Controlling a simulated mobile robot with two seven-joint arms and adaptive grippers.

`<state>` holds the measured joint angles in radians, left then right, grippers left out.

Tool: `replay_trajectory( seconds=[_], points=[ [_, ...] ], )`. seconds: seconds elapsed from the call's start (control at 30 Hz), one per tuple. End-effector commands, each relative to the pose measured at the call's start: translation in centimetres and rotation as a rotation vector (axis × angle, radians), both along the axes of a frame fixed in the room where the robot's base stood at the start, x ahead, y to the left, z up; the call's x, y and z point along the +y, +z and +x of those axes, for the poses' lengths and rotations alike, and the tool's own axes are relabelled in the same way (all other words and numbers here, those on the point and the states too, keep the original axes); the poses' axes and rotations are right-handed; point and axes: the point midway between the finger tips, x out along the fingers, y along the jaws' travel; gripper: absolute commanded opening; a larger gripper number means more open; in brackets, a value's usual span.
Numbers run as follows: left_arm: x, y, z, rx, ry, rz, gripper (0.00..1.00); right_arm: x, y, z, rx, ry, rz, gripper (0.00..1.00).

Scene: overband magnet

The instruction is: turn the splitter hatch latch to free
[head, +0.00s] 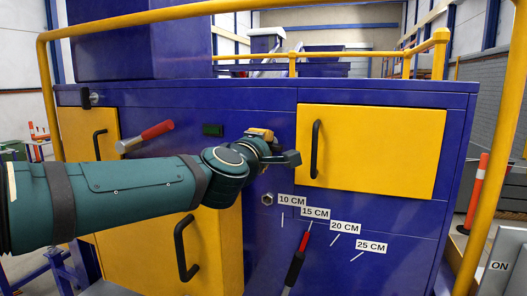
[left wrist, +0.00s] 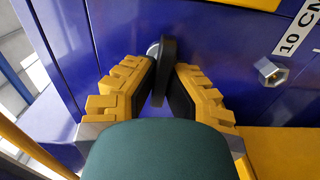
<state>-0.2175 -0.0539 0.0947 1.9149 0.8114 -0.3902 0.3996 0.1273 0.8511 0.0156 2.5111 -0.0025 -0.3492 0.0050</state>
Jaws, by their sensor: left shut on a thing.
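My left gripper (head: 277,147) reaches the blue machine front (head: 245,110), just left of the yellow hatch (head: 370,150) with a black bar handle. In the left wrist view, the dark latch handle (left wrist: 167,62) stands between the two yellow-backed fingers of the gripper (left wrist: 164,85). A round silver part shows behind the latch's upper end. The gripper is shut on the latch, whose lower end is partly hidden between the fingers. In the head view the gripper hides the latch. My right gripper is not in view.
A red-handled lever (head: 157,130) sticks out above my left arm. A second red-tipped lever (head: 297,255) stands below, by a scale (head: 316,213) marked in centimetres. A bolt head (head: 267,199) is below the gripper. Yellow railings (head: 507,110) flank the machine.

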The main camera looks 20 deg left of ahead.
Motion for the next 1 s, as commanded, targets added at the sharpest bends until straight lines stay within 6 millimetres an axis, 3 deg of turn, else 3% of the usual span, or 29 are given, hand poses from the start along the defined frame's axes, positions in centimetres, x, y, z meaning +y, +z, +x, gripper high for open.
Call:
replay_trajectory(
  seconds=[0.7,0.73,0.8,1.0],
  points=[
    [0.23,0.37,0.01,-0.006,0.005,-0.075,0.00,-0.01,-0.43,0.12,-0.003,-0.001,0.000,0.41],
    [0.23,0.37,0.01,-0.006,0.005,-0.075,0.19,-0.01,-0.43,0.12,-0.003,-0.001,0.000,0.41],
    [0.20,0.34,0.02,-0.005,0.005,-0.075,0.41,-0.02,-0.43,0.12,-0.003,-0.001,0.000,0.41],
    [0.11,0.15,0.00,-0.002,0.003,-0.074,0.41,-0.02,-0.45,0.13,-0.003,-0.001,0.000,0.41]
  ],
)
